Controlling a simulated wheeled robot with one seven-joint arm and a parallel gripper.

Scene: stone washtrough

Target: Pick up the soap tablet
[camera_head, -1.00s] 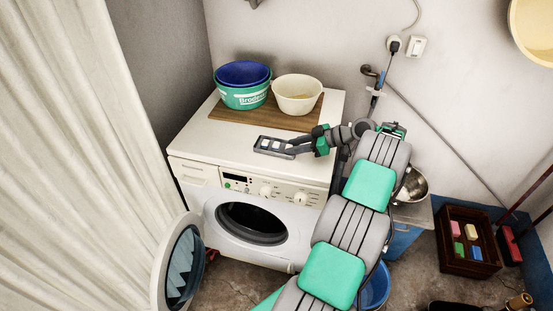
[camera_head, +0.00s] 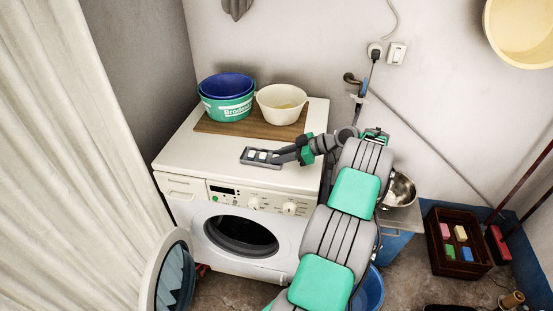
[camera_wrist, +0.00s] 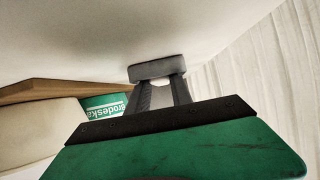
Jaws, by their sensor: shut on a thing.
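A small grey tray (camera_head: 257,163) with white soap tablets (camera_head: 252,154) in it lies on top of the white washing machine, near its front edge. My gripper (camera_head: 275,158) reaches in from the right, low over the tray's right end. Its fingers are shut on a soap tablet at that end, which they mostly hide.
A wooden board (camera_head: 230,126) behind the tray bears a green-and-blue tub (camera_head: 226,105) and a cream bowl (camera_head: 281,108). The washing machine's (camera_head: 190,150) round door (camera_head: 168,270) hangs open. A dark crate (camera_head: 455,267) with coloured blocks stands on the right. The machine top left of the tray is clear.

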